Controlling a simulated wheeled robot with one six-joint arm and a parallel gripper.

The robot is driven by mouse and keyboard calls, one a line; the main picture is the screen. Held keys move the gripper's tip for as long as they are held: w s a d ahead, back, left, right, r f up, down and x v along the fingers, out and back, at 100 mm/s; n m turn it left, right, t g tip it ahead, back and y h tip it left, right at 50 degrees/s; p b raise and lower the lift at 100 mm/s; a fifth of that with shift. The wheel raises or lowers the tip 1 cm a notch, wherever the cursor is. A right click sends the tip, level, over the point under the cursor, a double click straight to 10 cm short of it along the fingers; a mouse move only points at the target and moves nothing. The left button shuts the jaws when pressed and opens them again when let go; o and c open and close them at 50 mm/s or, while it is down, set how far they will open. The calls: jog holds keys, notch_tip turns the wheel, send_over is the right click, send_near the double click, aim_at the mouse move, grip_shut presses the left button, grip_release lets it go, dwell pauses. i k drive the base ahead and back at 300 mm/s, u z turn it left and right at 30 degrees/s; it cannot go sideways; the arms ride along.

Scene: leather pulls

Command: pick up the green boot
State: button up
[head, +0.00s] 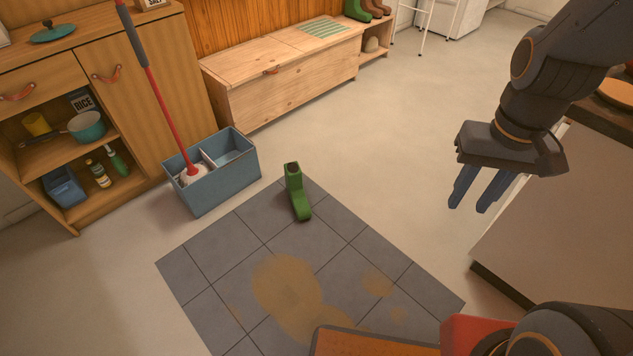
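A green boot (297,194) stands at the far corner of the grey tiled patch on the floor, its open top up and its toe toward the camera. My gripper (472,208) hangs in the air to the right of the boot, well apart from it, with its blue fingers pointing down. A gap shows between the two fingers, and nothing is held between them. Other boots, one of them green (357,9), stand on a low shelf at the back.
A blue two-part bucket (228,178) with a red-handled mop (161,100) stands left of the boot. A wooden cabinet (143,95) is at left, a wooden chest (283,84) behind. Brown stains (286,290) mark the tiles. A counter (560,225) stands at right. Pale floor behind the boot is clear.

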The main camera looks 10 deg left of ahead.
aim_at(293, 173)
jog(key=i, duration=0.7)
jog(key=u, duration=0.75)
jog(key=i, duration=0.6)
jog(key=u, duration=0.5)
